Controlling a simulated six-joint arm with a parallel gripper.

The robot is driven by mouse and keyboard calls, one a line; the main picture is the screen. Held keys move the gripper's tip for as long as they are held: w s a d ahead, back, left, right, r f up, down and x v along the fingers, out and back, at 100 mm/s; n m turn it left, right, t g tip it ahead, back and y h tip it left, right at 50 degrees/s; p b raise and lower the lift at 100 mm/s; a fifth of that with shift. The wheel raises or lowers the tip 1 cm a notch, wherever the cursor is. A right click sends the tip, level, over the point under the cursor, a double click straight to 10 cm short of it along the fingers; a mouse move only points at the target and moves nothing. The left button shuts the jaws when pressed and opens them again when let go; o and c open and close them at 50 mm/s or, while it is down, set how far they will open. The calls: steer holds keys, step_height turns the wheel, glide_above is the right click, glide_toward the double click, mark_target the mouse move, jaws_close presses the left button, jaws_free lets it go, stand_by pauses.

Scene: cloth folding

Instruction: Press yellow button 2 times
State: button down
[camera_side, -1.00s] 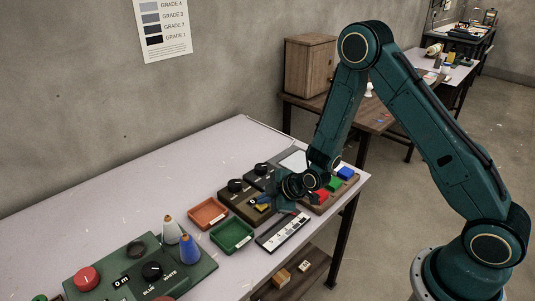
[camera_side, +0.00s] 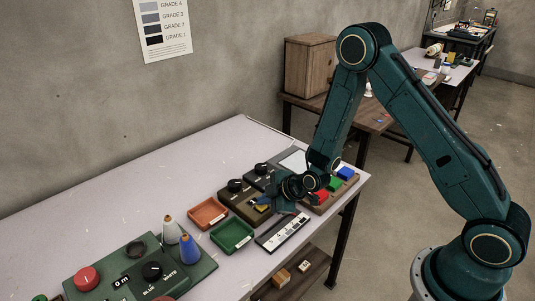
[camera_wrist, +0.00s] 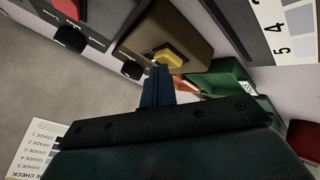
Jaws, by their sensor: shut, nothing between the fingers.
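The yellow button (camera_wrist: 168,57) sits on a brown box (camera_wrist: 185,28) in the wrist view. In the side view the button (camera_side: 262,208) is small and partly covered by my gripper, on the brown box (camera_side: 238,204) near the table's right end. My gripper (camera_wrist: 157,72) is shut and empty, its blue fingertips right at the near edge of the button. I cannot tell whether the tips touch it. In the side view my gripper (camera_side: 266,201) is low over the box.
A white labelled strip (camera_side: 283,232) lies in front. Red, green and blue blocks (camera_side: 334,184) are at right. A green panel with a red button (camera_side: 87,279) is at front left.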

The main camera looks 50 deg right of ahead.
mark_target(265, 207)
steer(key=shift+r, duration=0.8)
steer(key=shift+r, duration=0.1)
steer(key=shift+r, duration=2.45)
stand_by(1.0)
steer(key=shift+r, duration=1.9)
steer(key=shift+f, duration=0.2)
steer(key=shift+f, duration=4.2)
